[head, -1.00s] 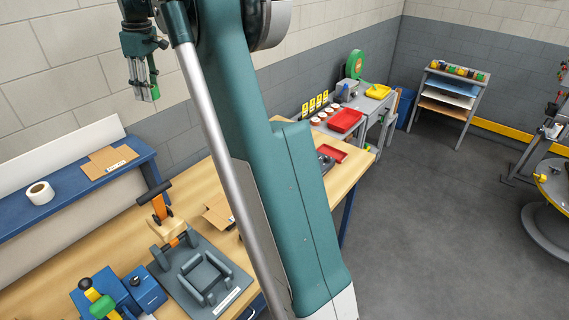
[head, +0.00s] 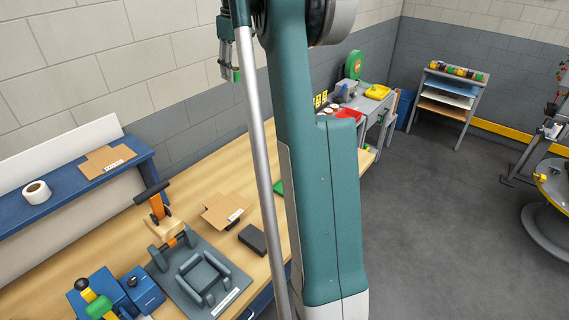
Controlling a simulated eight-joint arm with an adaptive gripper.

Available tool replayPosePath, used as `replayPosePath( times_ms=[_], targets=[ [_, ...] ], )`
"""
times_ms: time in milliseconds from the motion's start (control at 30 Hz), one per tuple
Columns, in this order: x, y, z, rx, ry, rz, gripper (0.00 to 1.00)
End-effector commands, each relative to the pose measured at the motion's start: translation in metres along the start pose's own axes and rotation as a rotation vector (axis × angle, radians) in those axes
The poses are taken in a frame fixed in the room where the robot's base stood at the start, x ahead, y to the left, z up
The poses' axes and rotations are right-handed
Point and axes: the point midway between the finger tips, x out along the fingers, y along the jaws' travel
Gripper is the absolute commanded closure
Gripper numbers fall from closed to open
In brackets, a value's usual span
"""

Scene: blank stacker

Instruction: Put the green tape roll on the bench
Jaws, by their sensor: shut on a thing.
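My gripper (head: 229,72) hangs in the upper middle of the head view, high in front of the wall. Its fingers are shut on a small green thing (head: 237,76), which I take for the green tape roll; only a sliver shows beside the fingertips. The wooden bench (head: 192,178) runs below, and the gripper is well above its surface. My arm hides part of the bench's right side.
On the bench stand a grey fixture (head: 203,282), an orange-handled tool (head: 157,206), an open cardboard box (head: 225,210), a dark block (head: 252,238) and a partly hidden green item (head: 278,188). A blue shelf (head: 70,195) holds a white roll (head: 37,192).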

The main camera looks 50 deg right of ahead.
Motion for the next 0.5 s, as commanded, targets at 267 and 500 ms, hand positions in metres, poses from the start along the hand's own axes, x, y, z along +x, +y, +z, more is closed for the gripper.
replayPosePath(
  times_ms=[267, 500],
  targets=[
    [-0.004, 0.056, 0.039, 0.11, 0.001, 0.013, 0.75],
    [0.002, 0.081, 0.059, 0.165, 0.002, 0.019, 0.75]
  ],
)
